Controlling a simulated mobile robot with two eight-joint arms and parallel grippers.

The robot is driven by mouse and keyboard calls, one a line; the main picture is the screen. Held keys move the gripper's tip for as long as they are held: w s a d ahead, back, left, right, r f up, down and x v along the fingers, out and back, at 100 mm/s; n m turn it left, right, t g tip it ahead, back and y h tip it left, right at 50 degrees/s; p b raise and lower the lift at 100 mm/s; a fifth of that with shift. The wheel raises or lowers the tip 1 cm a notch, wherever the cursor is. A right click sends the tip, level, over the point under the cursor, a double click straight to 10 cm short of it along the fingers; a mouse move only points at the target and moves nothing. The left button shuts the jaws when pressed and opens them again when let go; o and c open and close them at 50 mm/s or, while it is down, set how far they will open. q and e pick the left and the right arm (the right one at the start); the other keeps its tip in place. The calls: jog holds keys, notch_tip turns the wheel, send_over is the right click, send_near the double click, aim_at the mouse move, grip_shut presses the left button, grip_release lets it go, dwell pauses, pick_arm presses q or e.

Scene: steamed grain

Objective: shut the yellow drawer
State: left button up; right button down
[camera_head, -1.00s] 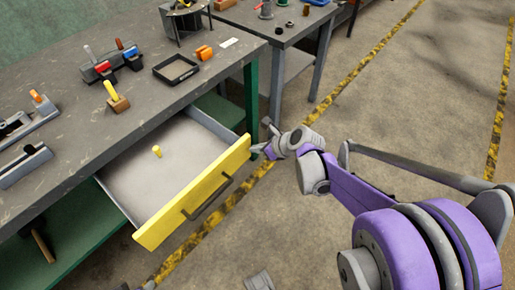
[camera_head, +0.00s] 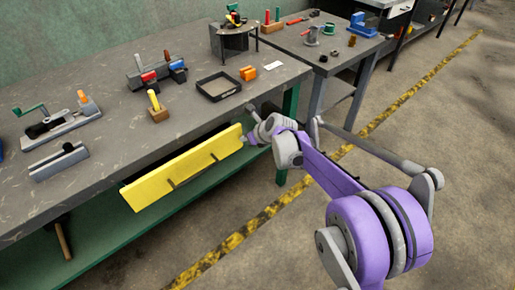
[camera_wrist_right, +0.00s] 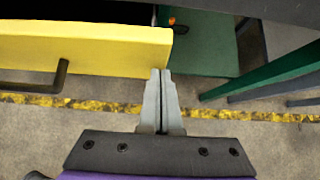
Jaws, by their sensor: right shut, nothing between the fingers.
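The yellow drawer (camera_head: 183,170) sits under the edge of the grey workbench, with its yellow front standing slightly out from the bench edge. Its inside is hidden in the head view. My right gripper (camera_head: 248,138) is at the right end of the drawer front. Its fingers (camera_wrist_right: 160,75) are shut and empty, with tips at the front's right end; contact is hard to tell. My left gripper is out of view.
The workbench (camera_head: 110,135) holds a black tray (camera_head: 218,87), an orange block (camera_head: 248,73) and several tools. A green leg (camera_head: 290,105) stands right of the drawer. A second table (camera_head: 335,62) is behind. Open floor lies in front.

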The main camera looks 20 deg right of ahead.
aim_at(237, 129)
jog(key=w, duration=0.1)
jog(key=w+a, duration=0.1)
jog(key=w, duration=0.2)
jog(key=shift+w+a, duration=0.3)
jog(key=shift+a, duration=0.05)
jog(key=shift+r, duration=0.1)
jog(key=shift+w+r, duration=0.1)
